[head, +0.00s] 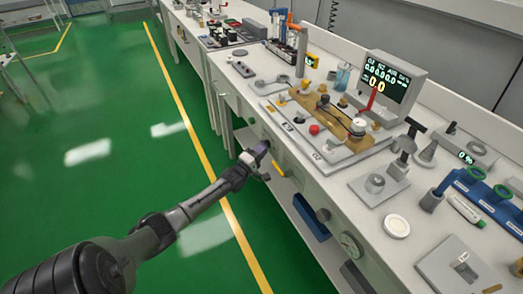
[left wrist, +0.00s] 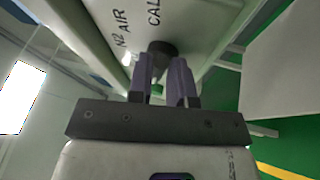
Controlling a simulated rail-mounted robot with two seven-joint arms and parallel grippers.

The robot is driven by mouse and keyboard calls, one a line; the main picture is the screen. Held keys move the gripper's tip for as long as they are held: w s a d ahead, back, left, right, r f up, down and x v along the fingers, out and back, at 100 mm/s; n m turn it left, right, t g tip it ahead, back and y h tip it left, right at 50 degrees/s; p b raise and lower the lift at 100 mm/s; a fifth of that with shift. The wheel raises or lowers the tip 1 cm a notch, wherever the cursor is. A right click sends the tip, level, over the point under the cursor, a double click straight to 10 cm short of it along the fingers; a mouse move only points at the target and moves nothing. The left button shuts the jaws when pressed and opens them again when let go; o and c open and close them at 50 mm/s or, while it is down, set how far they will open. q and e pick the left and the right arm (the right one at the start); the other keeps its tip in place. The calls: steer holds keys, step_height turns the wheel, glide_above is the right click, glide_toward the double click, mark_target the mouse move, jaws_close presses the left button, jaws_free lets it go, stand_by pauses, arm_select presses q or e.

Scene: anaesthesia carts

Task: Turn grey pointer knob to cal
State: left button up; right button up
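The pointer knob (left wrist: 162,47) shows dark in the left wrist view, on a pale panel face with the labels N2, AIR and CAL printed around it. In the head view my left gripper (head: 262,152) is at the bench's front face. My right gripper is not in view.
The long white bench (head: 397,224) carries a raised board (head: 335,128) with knobs and a gauge, a display (head: 386,82), and a blue rack (head: 485,195). A round dial (head: 350,244) is on its front. The green floor (head: 100,130) left of the bench is clear.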

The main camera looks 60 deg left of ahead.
arm_select(q)
jaws_close()
